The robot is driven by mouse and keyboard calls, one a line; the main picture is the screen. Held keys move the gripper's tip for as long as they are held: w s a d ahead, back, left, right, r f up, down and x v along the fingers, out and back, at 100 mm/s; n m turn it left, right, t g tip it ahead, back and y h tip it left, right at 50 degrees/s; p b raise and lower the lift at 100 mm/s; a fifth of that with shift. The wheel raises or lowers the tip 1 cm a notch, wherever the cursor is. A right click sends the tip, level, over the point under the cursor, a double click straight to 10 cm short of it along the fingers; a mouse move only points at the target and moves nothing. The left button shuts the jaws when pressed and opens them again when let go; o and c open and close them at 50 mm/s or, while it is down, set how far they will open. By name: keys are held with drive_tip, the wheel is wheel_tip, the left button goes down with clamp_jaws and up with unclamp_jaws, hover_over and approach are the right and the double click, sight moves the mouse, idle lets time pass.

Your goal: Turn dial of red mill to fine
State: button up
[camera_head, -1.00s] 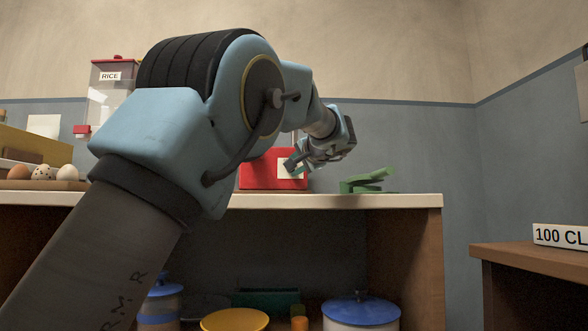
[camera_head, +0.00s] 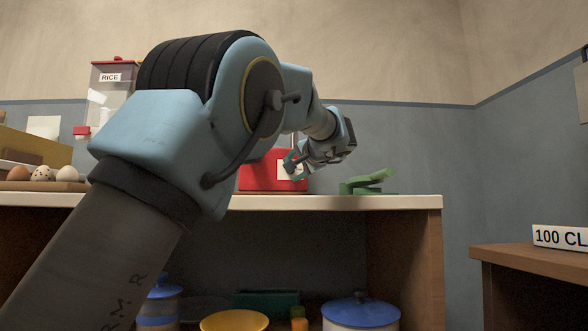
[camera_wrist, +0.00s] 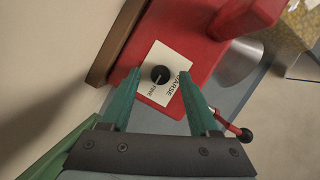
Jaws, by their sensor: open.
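The red mill (camera_head: 255,172) stands on the counter, partly hidden by my arm in the head view. In the wrist view its red body (camera_wrist: 185,30) carries a white plate lettered COARSE, with a partly covered second word that looks like FINE. The black dial (camera_wrist: 160,74) sits on this plate; I cannot tell clearly which word it points to. My gripper (camera_wrist: 159,80) is open, its two teal fingers on either side of the dial in the picture. Contact cannot be made out. In the head view my gripper (camera_head: 294,165) is in front of the plate.
A red lever with a black ball (camera_wrist: 245,135) lies just right of my right finger. A green hinged object (camera_head: 368,182) stands right of the mill. Eggs (camera_head: 42,173) and a rice dispenser (camera_head: 108,95) are at the left.

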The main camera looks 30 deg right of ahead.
drive_tip(key=s+r+p, duration=0.1)
drive_tip(key=s, duration=0.9)
drive_tip(key=shift+s+a+r, duration=0.3)
drive_tip(key=shift+s+a, duration=0.05)
drive_tip(key=shift+a, duration=0.05)
